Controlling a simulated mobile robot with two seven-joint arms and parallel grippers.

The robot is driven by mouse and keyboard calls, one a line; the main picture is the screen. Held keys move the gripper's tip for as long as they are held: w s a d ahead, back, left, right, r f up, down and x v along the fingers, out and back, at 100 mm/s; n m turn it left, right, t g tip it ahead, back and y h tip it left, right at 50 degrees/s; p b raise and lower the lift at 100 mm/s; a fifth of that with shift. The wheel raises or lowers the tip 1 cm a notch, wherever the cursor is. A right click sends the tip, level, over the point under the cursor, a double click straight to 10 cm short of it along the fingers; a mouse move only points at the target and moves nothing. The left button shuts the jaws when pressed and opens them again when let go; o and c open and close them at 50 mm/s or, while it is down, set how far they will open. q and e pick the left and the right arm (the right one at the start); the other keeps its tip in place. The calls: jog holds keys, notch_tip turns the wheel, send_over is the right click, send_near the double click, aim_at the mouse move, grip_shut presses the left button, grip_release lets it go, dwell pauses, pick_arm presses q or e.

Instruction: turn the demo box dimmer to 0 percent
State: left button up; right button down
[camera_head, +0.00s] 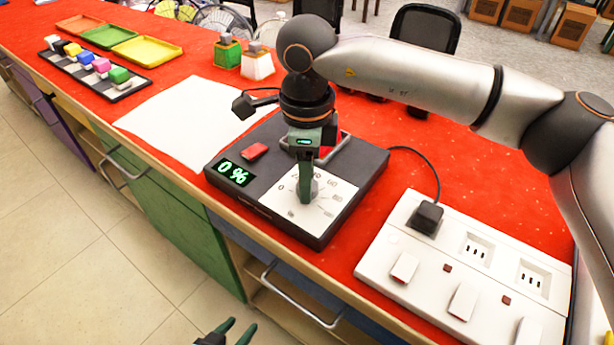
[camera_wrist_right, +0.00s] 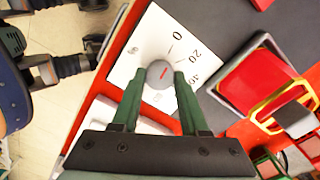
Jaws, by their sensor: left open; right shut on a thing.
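In the right wrist view the knob (camera_wrist_right: 160,72) shows a short red mark. My right gripper (camera_head: 306,192) comes down from above, and its green fingers (camera_wrist_right: 159,80) are shut around the knob. My left gripper (camera_head: 230,331) is open and empty at the bottom edge, in front of the counter.
A white power strip (camera_head: 410,250) with a black plug (camera_head: 427,217) lies right of the box. White paper (camera_head: 185,120) lies to its left. Green and white blocks (camera_head: 257,65), coloured trays (camera_head: 147,49) and a rack of small cubes (camera_head: 127,86) stand farther back.

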dwell(0.6)
jog(key=shift+c, duration=2.1)
grip_release()
notch_tip(320, 180, up, 13)
jog(key=p, duration=0.1)
jog(key=shift+f+p, duration=0.2)
jog(key=shift+p, duration=0.1)
jog(key=shift+s, duration=0.1)
